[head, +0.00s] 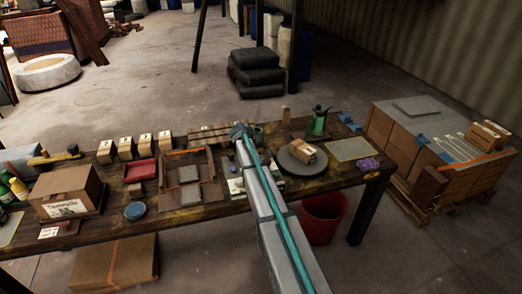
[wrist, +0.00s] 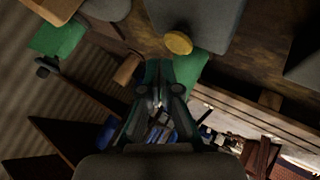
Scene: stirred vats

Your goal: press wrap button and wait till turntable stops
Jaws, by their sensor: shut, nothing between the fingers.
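The round dark grey turntable (head: 287,167) stands on the workbench, right of my arm, in the head view. A small cardboard box (head: 304,154) sits on it. My gripper (head: 240,130) is above the back of the bench, left of the turntable, and its fingers are hard to make out there. In the wrist view my gripper (wrist: 157,102) is shut and empty. A yellow round knob (wrist: 178,43) lies ahead of the fingertips, apart from them, beside a grey surface. I cannot tell whether it is the wrap button. My arm hides part of the bench.
A green spray bottle (head: 317,124) stands behind the turntable. A row of small boxes (head: 126,148), a red tray (head: 140,170) and a large carton (head: 70,190) occupy the left side. A loaded pallet (head: 440,190) stands right of the bench, and a red bucket (head: 322,217) is below it.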

